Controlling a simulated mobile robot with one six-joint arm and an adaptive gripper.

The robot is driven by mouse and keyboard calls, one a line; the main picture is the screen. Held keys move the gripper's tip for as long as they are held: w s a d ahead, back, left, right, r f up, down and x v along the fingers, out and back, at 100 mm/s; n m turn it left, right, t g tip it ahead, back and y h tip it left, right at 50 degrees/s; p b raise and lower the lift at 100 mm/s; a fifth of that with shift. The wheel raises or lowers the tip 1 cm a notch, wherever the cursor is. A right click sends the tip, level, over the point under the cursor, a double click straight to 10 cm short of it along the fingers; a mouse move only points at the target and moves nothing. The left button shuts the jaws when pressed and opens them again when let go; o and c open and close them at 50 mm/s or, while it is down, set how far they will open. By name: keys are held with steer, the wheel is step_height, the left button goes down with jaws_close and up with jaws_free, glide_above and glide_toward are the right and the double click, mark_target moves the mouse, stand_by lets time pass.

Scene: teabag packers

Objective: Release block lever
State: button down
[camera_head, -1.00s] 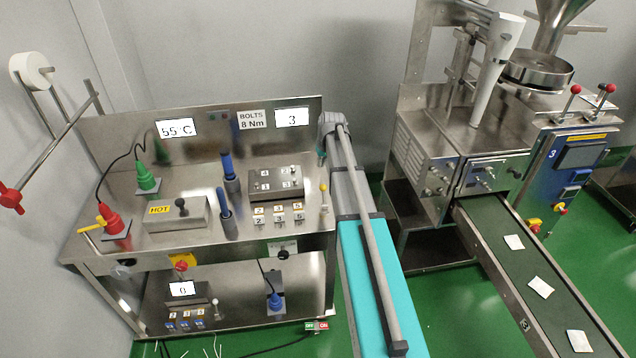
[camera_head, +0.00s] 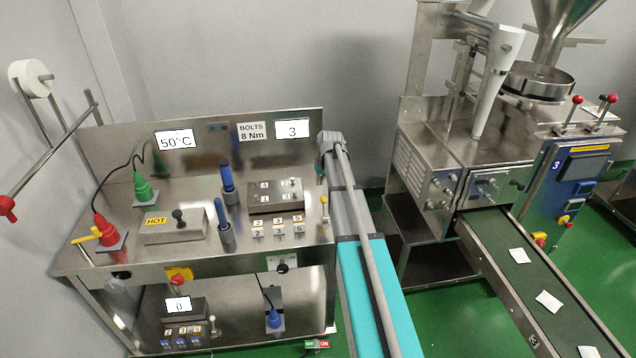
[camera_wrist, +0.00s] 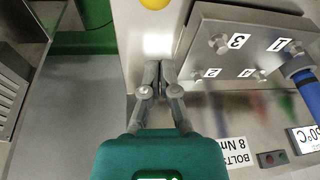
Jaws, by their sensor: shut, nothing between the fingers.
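The bolt block (camera_head: 275,197) is a grey metal block with numbered labels on the steel bench. It also shows at the upper right in the wrist view (camera_wrist: 236,52). A small upright lever with a yellow knob (camera_head: 324,199) stands right of the block at the bench's right end. Its yellow knob (camera_wrist: 155,3) is cut off by the top edge of the wrist view. My gripper (camera_wrist: 160,66) is shut and empty. It is above the bench's right end, beside the block and apart from the yellow knob. In the head view it is small and partly hidden by my arm.
A blue-handled tool (camera_head: 227,178) stands left of the block. A box marked HOT (camera_head: 160,230) is further left. Numbered pieces (camera_head: 278,228) lie in front of the block. A packing machine (camera_head: 470,170) and conveyor (camera_head: 500,242) stand at the right.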

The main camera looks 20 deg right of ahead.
mark_target(324, 207)
steer(key=shift+b+x, duration=2.9)
steer(key=shift+x, duration=0.4)
steer(key=shift+s+a+r+p, duration=0.1)
steer(key=shift+s+r+p, duration=0.25)
steer(key=shift+s, duration=0.25)
steer(key=shift+s+r+p, duration=0.3)
steer(key=shift+s, duration=0.3)
steer(key=shift+s+r, duration=0.2)
steer(key=shift+s, duration=0.45)
steer(key=shift+a, duration=0.35)
steer(key=shift+d, duration=0.2)
